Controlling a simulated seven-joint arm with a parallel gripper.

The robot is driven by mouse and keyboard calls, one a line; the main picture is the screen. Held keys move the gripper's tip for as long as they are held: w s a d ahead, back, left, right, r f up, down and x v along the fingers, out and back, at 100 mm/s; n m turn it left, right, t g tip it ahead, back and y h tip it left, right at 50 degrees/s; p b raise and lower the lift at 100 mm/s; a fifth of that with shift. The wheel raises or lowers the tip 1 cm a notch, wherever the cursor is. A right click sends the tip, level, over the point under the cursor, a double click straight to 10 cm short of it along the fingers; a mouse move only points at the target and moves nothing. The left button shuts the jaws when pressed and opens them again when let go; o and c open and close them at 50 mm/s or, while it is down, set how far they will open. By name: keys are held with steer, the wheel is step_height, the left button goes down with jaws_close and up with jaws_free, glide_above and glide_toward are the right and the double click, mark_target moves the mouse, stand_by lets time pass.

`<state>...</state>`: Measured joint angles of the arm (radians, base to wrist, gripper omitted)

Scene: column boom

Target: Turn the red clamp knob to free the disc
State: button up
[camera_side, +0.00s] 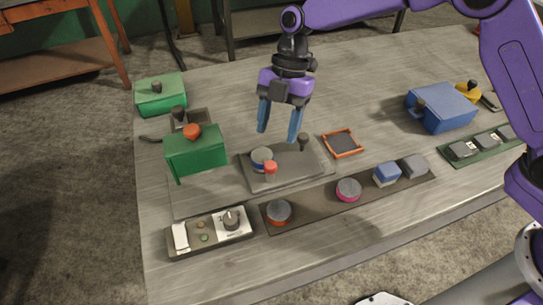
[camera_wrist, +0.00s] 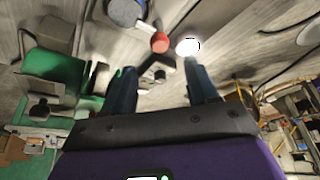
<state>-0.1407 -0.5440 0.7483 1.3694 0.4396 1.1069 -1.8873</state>
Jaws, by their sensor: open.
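The red clamp knob (camera_side: 270,167) sits against the front edge of the blue-and-grey disc (camera_side: 261,155) on a grey plate (camera_side: 285,180). In the wrist view the red knob (camera_wrist: 160,42) shows just beyond the fingertips, with the disc (camera_wrist: 124,10) to its upper left. A black knob on a post (camera_side: 303,139) stands at the plate's back right. My gripper (camera_side: 278,136) hangs above the plate, its blue fingers spread and empty. In the wrist view the gripper (camera_wrist: 162,72) has a dark part behind the gap between its fingers. No contact with the knob shows.
A green box (camera_side: 195,153) with an orange knob stands close left of the plate. A control box (camera_side: 210,234) and a dark strip with discs and blocks (camera_side: 320,204) lie in front. An orange-rimmed tray (camera_side: 342,143) is right. A blue box (camera_side: 442,110) stands farther right.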

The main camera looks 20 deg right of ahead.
mark_target(270, 164)
steer(key=x, duration=0.8)
steer(key=c, duration=1.1)
